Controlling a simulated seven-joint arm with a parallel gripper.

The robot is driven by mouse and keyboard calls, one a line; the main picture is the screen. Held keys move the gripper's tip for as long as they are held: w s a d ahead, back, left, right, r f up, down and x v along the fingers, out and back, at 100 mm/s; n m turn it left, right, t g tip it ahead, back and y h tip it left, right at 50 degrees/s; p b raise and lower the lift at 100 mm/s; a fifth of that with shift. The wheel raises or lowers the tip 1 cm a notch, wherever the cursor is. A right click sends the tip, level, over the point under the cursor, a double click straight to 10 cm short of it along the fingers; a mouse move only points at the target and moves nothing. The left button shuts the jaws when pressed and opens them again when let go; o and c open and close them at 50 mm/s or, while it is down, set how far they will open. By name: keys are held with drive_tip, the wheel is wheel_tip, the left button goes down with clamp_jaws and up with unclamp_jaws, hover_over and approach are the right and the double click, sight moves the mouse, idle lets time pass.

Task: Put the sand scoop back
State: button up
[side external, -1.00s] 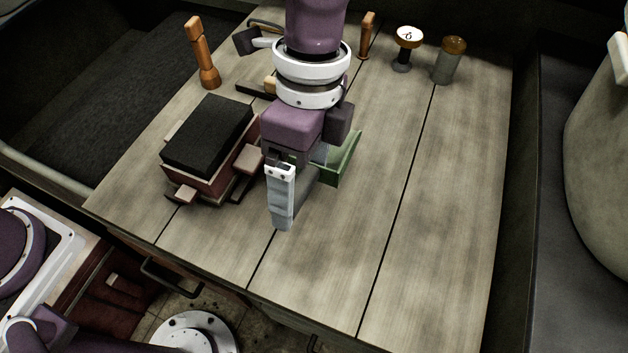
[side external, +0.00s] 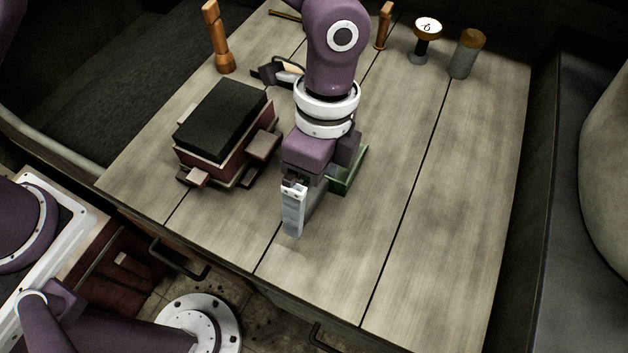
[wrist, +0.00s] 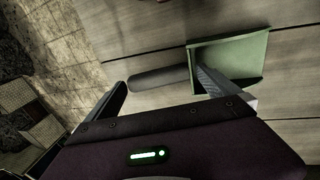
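The sand scoop, a green open tray with a dark grey round handle, lies on the wooden table. The handle appears between the fingertips, and the right finger overlaps the handle's joint with the tray. I cannot tell whether they touch.
A dark red moulding box (side external: 205,158) with a black top stands left of my gripper. An orange-brown wooden tool (side external: 218,40), a small wooden-handled tool (side external: 383,26), a round-topped stamp (side external: 425,38) and a grey cylinder (side external: 466,55) stand at the back. The table's right side is clear.

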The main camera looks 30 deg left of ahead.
drive_tip(key=v, duration=1.2)
drive_tip(key=shift+r, duration=0.2)
drive_tip(key=s+a+r+n+t, duration=0.1)
drive_tip(key=a+r+n+t, duration=0.1)
drive_tip(key=a+r+n, duration=0.45)
drive_tip(key=s+a+r+n+t, duration=0.1)
drive_tip(key=a+r+t, duration=0.15)
drive_tip(key=a, duration=0.75)
drive_tip(key=s+a+f+n+t, duration=0.1)
drive_tip(key=s+a+n+t, duration=0.2)
drive_tip(key=s+a+n, duration=0.7)
drive_tip(key=a, duration=0.2)
drive_tip(key=shift+s+a+f+t, duration=0.25)
drive_tip(key=shift+s+a+t, duration=0.05)
drive_tip(key=shift+s+t, duration=0.1)
